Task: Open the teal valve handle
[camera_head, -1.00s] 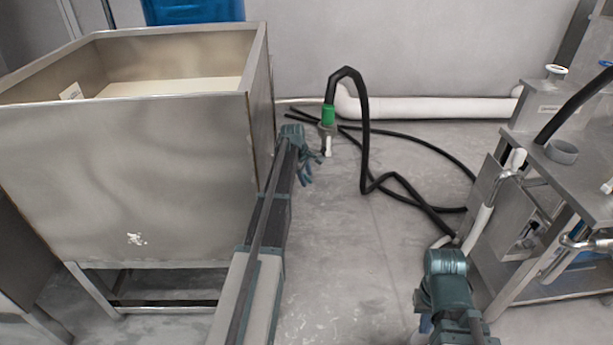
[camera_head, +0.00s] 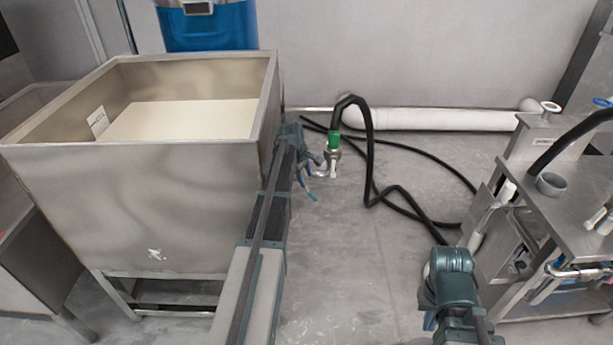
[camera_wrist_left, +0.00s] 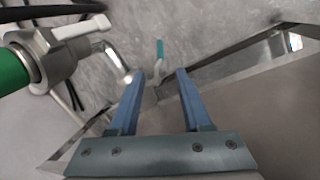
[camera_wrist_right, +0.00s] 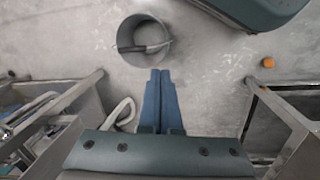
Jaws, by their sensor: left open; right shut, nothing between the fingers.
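The teal valve handle (camera_wrist_left: 160,48) shows in the left wrist view as a thin upright lever, ahead of the gap between my left fingers. It sits on a small metal valve by the steel bin (camera_wrist_left: 240,95). My left gripper (camera_wrist_left: 160,75) is open and empty, its fingers either side of the handle's line but apart from it. My right gripper (camera_wrist_right: 160,75) is shut and empty, far from the valve.
A black hose with a green collar (camera_head: 333,138) and metal fitting (camera_wrist_left: 50,55) stands close to my left gripper. A steel bench (camera_head: 570,185) with a grey cup (camera_head: 552,184) is at the right. A round grey container (camera_wrist_right: 143,40) is ahead of my right gripper.

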